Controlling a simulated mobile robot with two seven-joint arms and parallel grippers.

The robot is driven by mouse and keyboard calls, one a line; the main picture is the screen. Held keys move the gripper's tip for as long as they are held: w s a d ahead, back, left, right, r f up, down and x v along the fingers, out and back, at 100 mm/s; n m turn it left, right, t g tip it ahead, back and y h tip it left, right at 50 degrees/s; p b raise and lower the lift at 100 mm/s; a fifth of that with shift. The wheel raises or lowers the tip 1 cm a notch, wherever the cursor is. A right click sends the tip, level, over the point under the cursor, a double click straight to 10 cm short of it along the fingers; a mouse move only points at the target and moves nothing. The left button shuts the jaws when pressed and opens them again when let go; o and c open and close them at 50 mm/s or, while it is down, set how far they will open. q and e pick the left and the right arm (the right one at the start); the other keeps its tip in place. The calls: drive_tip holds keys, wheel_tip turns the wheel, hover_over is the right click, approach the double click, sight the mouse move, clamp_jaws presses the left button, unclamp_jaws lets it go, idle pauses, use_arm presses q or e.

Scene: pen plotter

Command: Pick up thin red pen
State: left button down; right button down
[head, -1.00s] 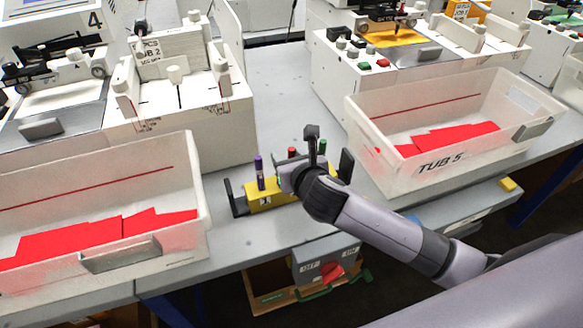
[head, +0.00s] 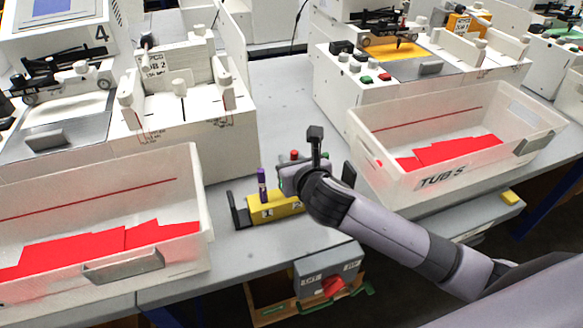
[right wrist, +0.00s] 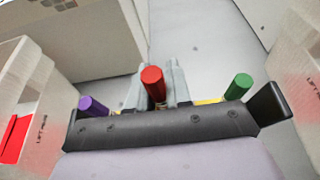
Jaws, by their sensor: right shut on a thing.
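The red pen (head: 294,155) stands upright between the fingers of my right gripper (head: 290,180), near the middle of the head view. In the right wrist view its red cap (right wrist: 152,80) sits between the two grey fingers, which are shut on it. The gripper hides the pen's lower part in the head view. The yellow pen holder (head: 265,211) is just below, with a purple pen (head: 262,183) upright at its left. A green pen (head: 324,155) shows to the right, partly behind the gripper. My left gripper is not in view.
A white tub (head: 90,225) with red pieces stands at the left, and another labelled tub (head: 480,165) at the right. A black bracket (head: 239,212) ends the holder at left. White plotter machines stand behind. The grey table (head: 275,110) is clear between them.

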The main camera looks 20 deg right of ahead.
wheel_tip(320, 180, up, 17)
drive_tip(key=p, duration=0.2)
drive_tip(key=shift+r, duration=0.15)
idle(0.8)
